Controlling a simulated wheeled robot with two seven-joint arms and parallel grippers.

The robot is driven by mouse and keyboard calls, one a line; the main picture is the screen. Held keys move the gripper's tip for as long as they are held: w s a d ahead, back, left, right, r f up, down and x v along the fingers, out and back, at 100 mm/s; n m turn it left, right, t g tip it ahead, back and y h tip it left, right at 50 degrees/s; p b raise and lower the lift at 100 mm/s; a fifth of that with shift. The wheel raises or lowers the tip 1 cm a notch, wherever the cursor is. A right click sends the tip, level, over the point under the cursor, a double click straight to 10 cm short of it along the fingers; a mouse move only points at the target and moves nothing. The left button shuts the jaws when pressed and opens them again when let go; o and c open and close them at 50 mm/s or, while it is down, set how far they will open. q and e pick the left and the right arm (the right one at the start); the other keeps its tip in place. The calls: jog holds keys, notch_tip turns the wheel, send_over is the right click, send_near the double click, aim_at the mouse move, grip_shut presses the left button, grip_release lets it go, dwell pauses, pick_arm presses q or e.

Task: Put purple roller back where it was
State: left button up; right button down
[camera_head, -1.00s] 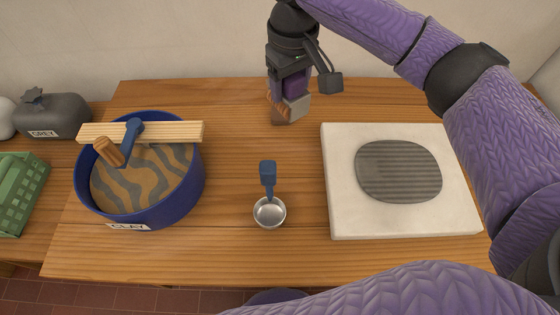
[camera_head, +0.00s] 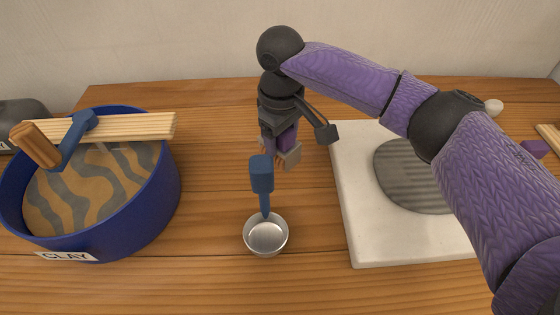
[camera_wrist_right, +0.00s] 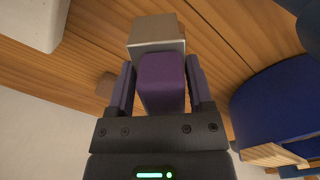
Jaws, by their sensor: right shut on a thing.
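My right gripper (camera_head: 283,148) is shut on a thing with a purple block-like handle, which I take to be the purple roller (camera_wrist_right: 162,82). In the right wrist view the handle sits between the two fingers, and a grey-brown block-shaped end sticks out beyond them. In the head view the gripper points down behind the scoop, and its grey end (camera_head: 290,156) shows at the fingertips. I cannot tell whether it touches the table. My left gripper is not in view.
A metal scoop (camera_head: 266,236) with a blue handle is in front of the gripper. A blue clay tub (camera_head: 130,222) with a wooden slat (camera_head: 140,126) across it stands left. A white board (camera_head: 365,235) bearing a grey slab (camera_head: 405,175) is right. A small purple piece (camera_head: 535,148) lies far right.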

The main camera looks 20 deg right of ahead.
aim_at(282, 154)
notch_tip(282, 154, down, 4)
jog(key=shift+f+b, duration=0.15)
jog(key=shift+b, duration=0.85)
pick_arm(q)
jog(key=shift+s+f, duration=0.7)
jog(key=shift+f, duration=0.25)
jog(key=shift+p, duration=0.3)
